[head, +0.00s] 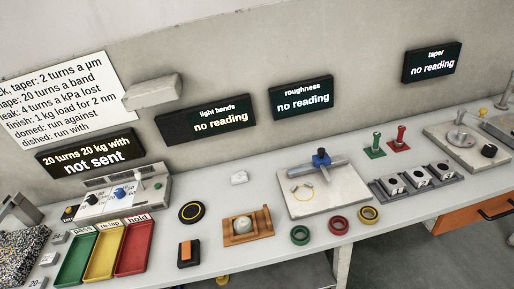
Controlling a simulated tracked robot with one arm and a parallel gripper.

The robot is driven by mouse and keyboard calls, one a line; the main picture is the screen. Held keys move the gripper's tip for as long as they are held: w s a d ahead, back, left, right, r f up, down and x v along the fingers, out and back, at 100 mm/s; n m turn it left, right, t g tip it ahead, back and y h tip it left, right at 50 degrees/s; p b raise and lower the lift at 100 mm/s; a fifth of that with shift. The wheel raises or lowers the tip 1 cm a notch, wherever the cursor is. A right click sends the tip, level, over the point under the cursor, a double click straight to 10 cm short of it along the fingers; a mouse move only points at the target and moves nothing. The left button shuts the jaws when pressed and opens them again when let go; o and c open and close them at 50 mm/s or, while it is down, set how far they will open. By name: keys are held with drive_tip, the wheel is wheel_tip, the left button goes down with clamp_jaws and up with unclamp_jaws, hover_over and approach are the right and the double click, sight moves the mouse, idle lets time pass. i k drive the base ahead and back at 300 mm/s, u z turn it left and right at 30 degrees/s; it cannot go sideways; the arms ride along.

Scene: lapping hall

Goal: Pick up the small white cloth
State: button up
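A small white folded thing (239,177), which looks like the white cloth, lies on the grey bench top in the head view. It sits left of the middle, below the light bands display. It lies apart from the things around it, and nothing covers it. My gripper is not in view.
Green, yellow and red trays (134,258) stand left. Displays (205,119) line the back wall. Bench around the cloth is clear.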

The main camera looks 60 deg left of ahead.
sight(240, 178)
drive_tip(key=u, duration=0.5)
drive_tip(key=i, duration=1.15)
drive_tip(key=u, duration=1.1)
drive_tip(key=i, duration=0.55)
drive_tip(key=u, duration=0.3)
drive_tip(key=k, duration=0.95)
drive_tip(key=u, duration=0.2)
drive_tip(key=i, duration=0.95)
drive_tip(key=z, duration=0.1)
